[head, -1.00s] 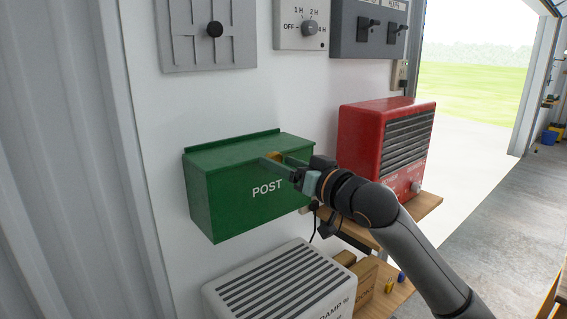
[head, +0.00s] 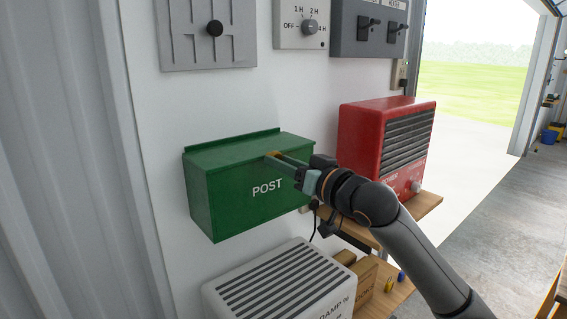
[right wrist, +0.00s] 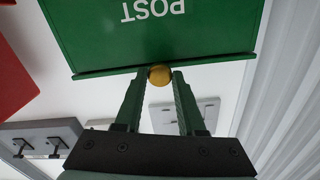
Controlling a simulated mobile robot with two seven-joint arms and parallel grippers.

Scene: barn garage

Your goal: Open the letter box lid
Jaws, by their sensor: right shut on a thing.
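The green letter box (head: 235,205), marked POST, is fixed to the white wall. Its green lid (head: 225,155) lies closed on top. My right gripper (head: 273,157) reaches in from the right at the lid's front edge. In the right wrist view, the box (right wrist: 110,35) appears upside down, and my right gripper (right wrist: 160,76) is shut on a round brass knob (right wrist: 160,75) at the lid's edge. In the head view the knob is mostly hidden by the fingers. My left gripper is in neither view.
A red heater (head: 362,140) stands on a wooden shelf (head: 425,207) just right of the box. A white dehumidifier (head: 285,280) sits below. Switch panels, including a timer dial (head: 309,28), are on the wall above. The wall left of the box is clear.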

